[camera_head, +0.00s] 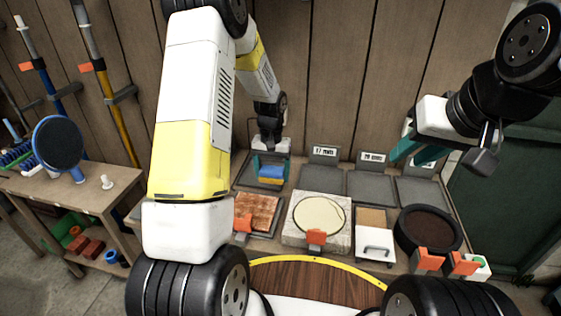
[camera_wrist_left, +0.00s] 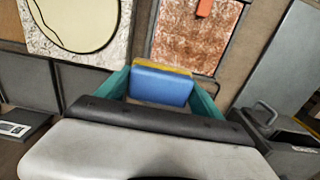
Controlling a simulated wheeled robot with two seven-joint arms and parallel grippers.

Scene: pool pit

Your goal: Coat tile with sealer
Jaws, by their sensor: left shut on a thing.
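My left gripper (camera_head: 270,168) is shut on a blue and yellow sponge block (camera_head: 271,173). It holds the block behind the reddish-brown mottled tile (camera_head: 260,207). In the left wrist view the block (camera_wrist_left: 160,85) sits between teal fingers, and the tile (camera_wrist_left: 187,38) lies just beyond it. To the tile's right is a pale stone slab (camera_head: 339,242) with a round cream patch (camera_head: 318,215). My right gripper (camera_head: 415,152) is at the right, above the bench. Its teal fingers look apart and empty.
A dark round pan (camera_head: 428,228) and a white-handled item (camera_head: 375,245) stand to the right. Grey trays (camera_head: 325,180) with labels line the back against the plank wall. A side table (camera_head: 70,190) with a round dark disc (camera_head: 58,143) stands left.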

